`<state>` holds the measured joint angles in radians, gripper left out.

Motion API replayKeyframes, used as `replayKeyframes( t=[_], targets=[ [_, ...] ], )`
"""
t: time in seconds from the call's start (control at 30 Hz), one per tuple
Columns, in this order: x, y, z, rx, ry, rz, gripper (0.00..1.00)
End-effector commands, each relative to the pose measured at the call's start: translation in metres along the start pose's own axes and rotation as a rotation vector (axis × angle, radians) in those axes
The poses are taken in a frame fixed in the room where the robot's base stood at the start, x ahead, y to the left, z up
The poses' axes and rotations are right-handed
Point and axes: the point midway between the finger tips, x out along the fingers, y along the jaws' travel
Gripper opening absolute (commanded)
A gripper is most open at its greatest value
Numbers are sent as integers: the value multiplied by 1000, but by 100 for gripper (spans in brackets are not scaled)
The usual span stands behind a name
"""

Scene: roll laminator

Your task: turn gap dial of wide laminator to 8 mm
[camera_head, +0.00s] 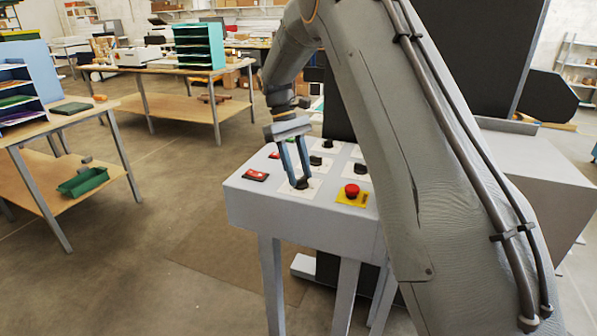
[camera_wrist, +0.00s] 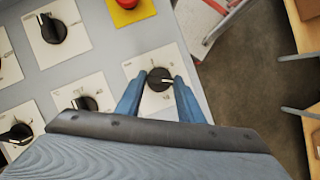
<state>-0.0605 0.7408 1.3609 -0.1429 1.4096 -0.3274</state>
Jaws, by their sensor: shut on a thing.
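My gripper (camera_wrist: 160,90) points down at the control panel (camera_head: 245,198) of the laminator, with its two blue fingers on either side of a black dial (camera_wrist: 158,80) on a white plate. The fingers are shut on this dial's knob. In the head view the same dial (camera_head: 300,183) sits at the fingertips near the panel's front edge. A white pointer line shows on the knob in the wrist view. The scale markings are too small to read, so I cannot tell its setting or whether it is the gap dial.
Other black dials (camera_wrist: 60,32) on white plates sit close by. A red emergency button (camera_head: 351,190) on a yellow plate stands right of the held dial. A red switch (camera_head: 256,174) lies to the left. Workbenches (camera_head: 150,70) stand farther left, with open floor between.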

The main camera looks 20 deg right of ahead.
Motion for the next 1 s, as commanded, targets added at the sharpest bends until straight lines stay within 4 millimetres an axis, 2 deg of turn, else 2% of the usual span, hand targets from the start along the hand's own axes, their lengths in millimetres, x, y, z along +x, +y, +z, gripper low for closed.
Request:
replayKeyframes(
  t=[0.5, 0.53, 0.63, 1.0],
  targets=[
    [-1, 0, -1, 18, 3, -7, 12],
    [-1, 0, -1, 18, 3, -6, 38],
    [-1, 0, 0, 18, 2, -6, 53],
    [-5, 0, -1, 17, 2, -6, 53]
  ],
)
